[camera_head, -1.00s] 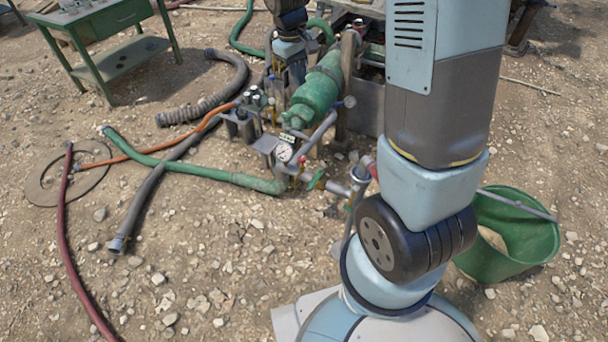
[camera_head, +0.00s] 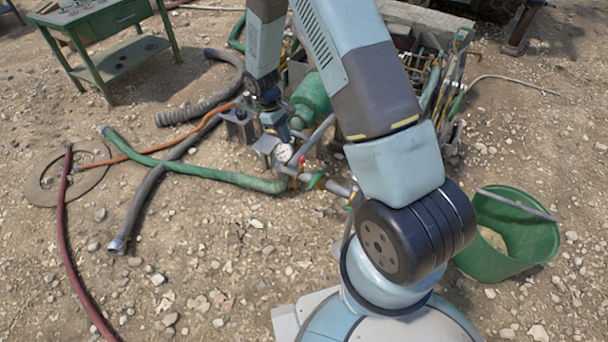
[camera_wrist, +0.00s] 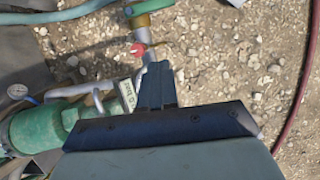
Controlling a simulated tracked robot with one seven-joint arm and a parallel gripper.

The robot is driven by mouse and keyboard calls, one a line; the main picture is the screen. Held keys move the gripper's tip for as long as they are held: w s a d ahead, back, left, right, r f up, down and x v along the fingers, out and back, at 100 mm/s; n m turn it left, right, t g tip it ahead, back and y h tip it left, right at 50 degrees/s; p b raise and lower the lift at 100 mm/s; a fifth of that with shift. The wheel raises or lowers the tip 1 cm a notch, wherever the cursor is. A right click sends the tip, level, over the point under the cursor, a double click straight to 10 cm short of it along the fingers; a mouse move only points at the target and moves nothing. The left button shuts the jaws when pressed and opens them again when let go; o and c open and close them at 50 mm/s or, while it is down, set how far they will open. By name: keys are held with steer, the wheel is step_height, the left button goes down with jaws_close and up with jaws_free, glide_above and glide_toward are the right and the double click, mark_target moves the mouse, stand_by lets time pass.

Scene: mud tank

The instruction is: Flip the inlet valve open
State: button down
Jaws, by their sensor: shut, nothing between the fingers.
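A small red valve handle (camera_wrist: 139,49) sits on a grey pipe in the wrist view, just beyond and left of my fingertips. In the head view a red spot (camera_head: 302,160) shows among the pipework beside the white gauge (camera_head: 284,153). I cannot tell for sure which part is the inlet valve. My gripper (camera_wrist: 158,68) is shut and empty, its fingertips close to the pipe; I cannot tell whether they touch it. In the head view my gripper (camera_head: 283,130) is over the pipework, partly hidden. A green cylinder (camera_wrist: 40,130) and a small label (camera_wrist: 127,93) lie left of my fingers.
A brass and green fitting (camera_wrist: 140,13) stands beyond the red handle. A blue-rimmed gauge (camera_wrist: 17,91) is at the left. Green hose (camera_head: 215,176), grey hose (camera_head: 160,190) and a green bucket (camera_head: 515,245) lie around.

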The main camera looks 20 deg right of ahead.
mark_target(315, 179)
steer(key=shift+n+g, duration=0.3)
steer(key=shift+n, duration=0.1)
steer(key=f, duration=0.5)
steer(key=shift+s+a+f, duration=0.3)
steer(key=shift+s+f, duration=0.05)
steer(key=shift+f, duration=0.1)
steer(key=s+d+f, duration=0.5)
steer(key=f, duration=0.4)
steer(key=shift+s+d, duration=0.25)
steer(key=shift+s+a, duration=0.1)
